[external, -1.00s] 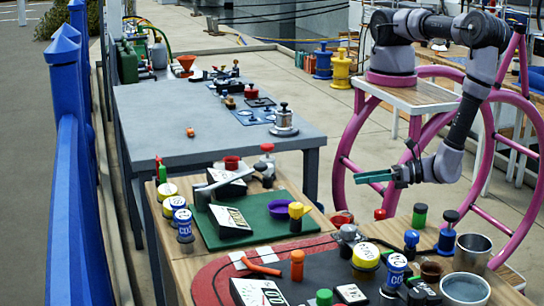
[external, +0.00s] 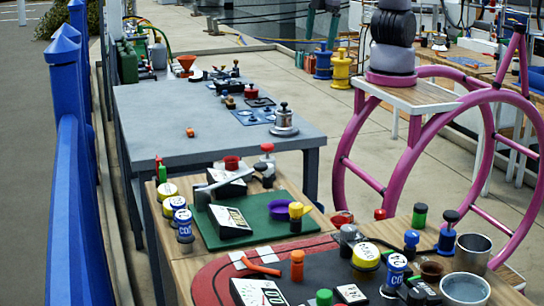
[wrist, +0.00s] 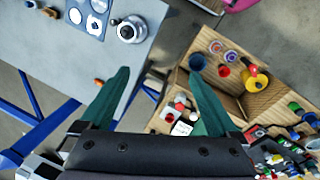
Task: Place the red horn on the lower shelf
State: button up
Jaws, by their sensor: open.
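Several red things are in view, and I cannot tell for sure which is the red horn. A pale canister with a red top (external: 267,152) stands at the back of the wooden bench in the external view. A short red cup (external: 232,162) is to its left, and a red piece (external: 342,218) lies farther right. In the wrist view a red item (wrist: 225,70) lies on a wooden surface (wrist: 205,45) with raised edges. I cannot tell whether this is the lower shelf. My gripper (wrist: 158,76) is open and empty, its teal fingers spread high above the grey table's edge.
The grey table (external: 220,105) holds a metal pot (external: 284,122) and a small orange piece (external: 190,132), with much bare top. The near bench is crowded with cans, cups and a green mat (external: 225,232). A pink wheel frame (external: 395,165) stands at the right.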

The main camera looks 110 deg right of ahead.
jog(key=s+d+r+m+t+y, duration=0.2)
jog(key=s+d+r+m+t, duration=0.1)
jog(key=r, duration=0.4)
jog(key=s+d+r+m+t+y, duration=0.2)
jog(key=s+d+r+m+t, duration=0.1)
jog(key=s+d+r+m, duration=0.2)
jog(key=shift+r, duration=0.95)
jog(key=shift+o, duration=0.3)
